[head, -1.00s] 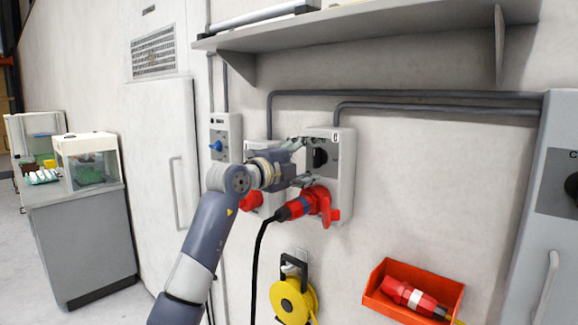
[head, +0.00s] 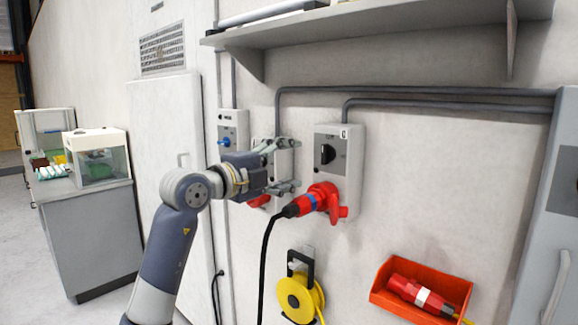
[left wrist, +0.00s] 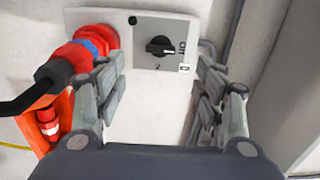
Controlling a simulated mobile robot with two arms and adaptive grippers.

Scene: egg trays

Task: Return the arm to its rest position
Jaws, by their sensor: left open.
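My left gripper (head: 287,166) is open and empty in front of the wall sockets. It stands left of and apart from a grey switch box (head: 352,150) with a black rotary knob (head: 327,154). A red plug (head: 309,203) with a black cable sits in the red socket under that box. In the left wrist view, the two fingers (left wrist: 160,95) are spread, with the knob (left wrist: 160,46) beyond them and the red plug (left wrist: 88,48) at the left. My left arm partly hides a second socket box (head: 262,130) behind it. My right gripper is not in view.
A shelf (head: 370,28) juts from the wall above. A yellow cable reel (head: 297,300) hangs below the sockets. An orange bin (head: 440,289) holds a red connector (head: 418,294). A grey cabinet (head: 562,220) stands at the right. A bench with a glass tank (head: 97,158) is at the left.

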